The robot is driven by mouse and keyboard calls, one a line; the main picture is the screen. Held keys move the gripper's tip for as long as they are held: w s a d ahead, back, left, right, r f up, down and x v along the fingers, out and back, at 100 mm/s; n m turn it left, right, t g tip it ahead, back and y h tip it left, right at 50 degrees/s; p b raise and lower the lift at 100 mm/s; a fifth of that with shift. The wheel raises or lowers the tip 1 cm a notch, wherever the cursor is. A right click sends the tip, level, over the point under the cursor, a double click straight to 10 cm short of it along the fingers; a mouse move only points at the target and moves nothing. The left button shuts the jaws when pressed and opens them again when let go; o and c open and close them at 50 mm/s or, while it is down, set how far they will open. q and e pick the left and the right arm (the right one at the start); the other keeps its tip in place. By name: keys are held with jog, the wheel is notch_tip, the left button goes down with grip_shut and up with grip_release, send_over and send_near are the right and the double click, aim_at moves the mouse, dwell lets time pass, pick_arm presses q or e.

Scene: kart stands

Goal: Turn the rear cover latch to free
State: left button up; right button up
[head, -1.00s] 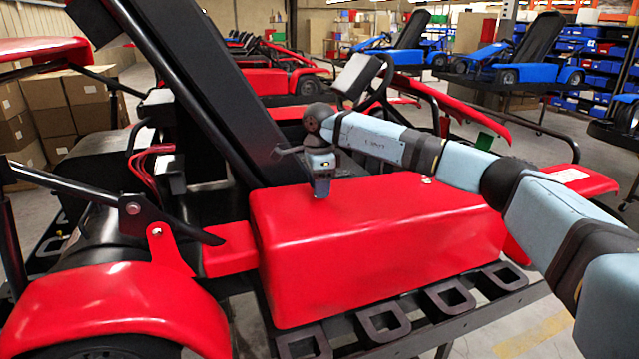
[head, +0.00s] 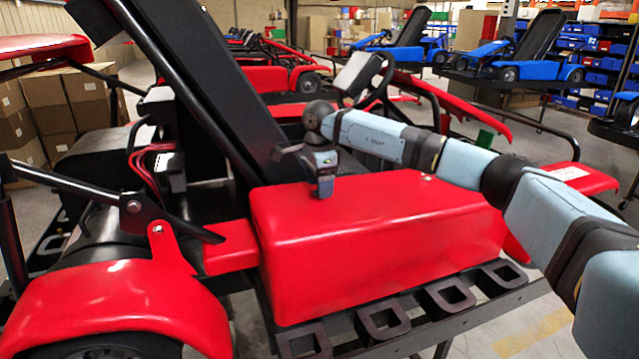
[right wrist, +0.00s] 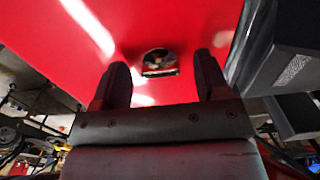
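The red side cover (head: 375,245) of the kart lies in front of me. In the right wrist view a round dark latch (right wrist: 158,63) with a pale bar across it sits on the red surface (right wrist: 190,25). My right gripper (head: 325,193) points down at the rear end of the cover's top. In the right wrist view its two dark fingers (right wrist: 165,80) are apart, one on each side of the latch, with red showing between. I cannot tell how far above the cover the tips are. In the head view the gripper hides this latch. My left gripper is not in view.
A small fitting (head: 427,177) sits farther along the cover's top. The black seat back (head: 215,100) rises close beside my right gripper. A black rack with square openings (head: 450,293) runs below the cover. Cardboard boxes (head: 80,100) stand at the left.

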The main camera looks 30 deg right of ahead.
notch_tip(320, 180, up, 14)
jog(key=shift+b, duration=0.45)
jog(key=shift+f, duration=0.15)
dwell(0.5)
